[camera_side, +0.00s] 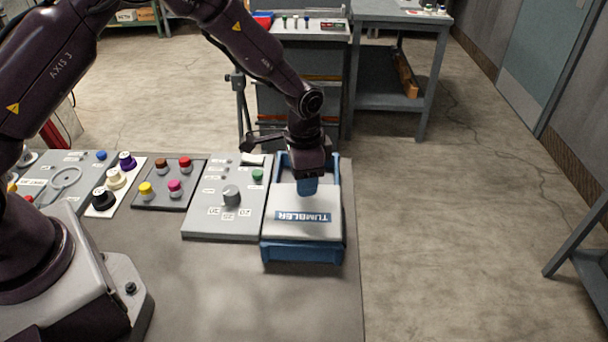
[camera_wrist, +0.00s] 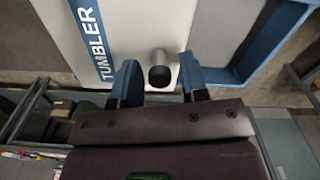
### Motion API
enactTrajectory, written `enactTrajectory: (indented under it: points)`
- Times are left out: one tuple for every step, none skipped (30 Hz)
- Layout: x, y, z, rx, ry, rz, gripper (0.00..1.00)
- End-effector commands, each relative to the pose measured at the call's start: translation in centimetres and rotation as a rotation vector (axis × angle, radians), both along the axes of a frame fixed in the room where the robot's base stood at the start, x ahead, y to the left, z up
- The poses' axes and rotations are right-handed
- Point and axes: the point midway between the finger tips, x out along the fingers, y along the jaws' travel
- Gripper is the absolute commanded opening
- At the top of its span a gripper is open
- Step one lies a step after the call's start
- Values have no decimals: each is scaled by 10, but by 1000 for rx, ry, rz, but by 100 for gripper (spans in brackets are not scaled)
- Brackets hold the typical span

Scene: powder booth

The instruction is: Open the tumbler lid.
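The tumbler is a blue box (camera_side: 302,254) at the right end of the bench, with a pale lid (camera_side: 326,205) marked TUMBLER lying flat on it. The lid also shows in the wrist view (camera_wrist: 130,30). A grey round knob (camera_wrist: 161,72) with a dark end stands up from the lid. My gripper (camera_side: 307,187) points down over the rear part of the lid. In the wrist view its two blue fingers (camera_wrist: 159,68) are apart, one on each side of the knob, with visible gaps. In the side view the gripper hides the knob.
Blue rails (camera_side: 335,168) extend behind the lid. A grey panel (camera_side: 205,222) with a dial (camera_side: 231,195) and a green button (camera_side: 257,175) adjoins the tumbler on the left. More button panels lie further left. The bench edge and open floor are right of the tumbler.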

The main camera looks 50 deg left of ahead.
Motion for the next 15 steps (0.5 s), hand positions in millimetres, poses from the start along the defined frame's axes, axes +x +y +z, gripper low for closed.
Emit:
enactTrajectory:
  points:
    - [0,0,0,0,0,0,48]
    - [0,0,0,0,0,0,48]
    - [0,0,0,0,0,0,48]
    - [0,0,0,0,0,1,48]
    - [0,0,0,1,1,1,48]
    - [0,1,0,1,1,1,48]
    - [0,0,0,1,1,1,48]
    - [0,1,0,1,1,1,48]
    - [0,1,1,1,1,1,48]
    - [0,1,2,0,0,1,48]
    - [0,1,4,1,-1,1,48]
    - [1,0,7,0,-2,1,48]
    - [1,0,11,0,-4,1,48]
    - [1,0,15,-1,-3,1,48]
    - [1,1,22,0,-4,1,48]
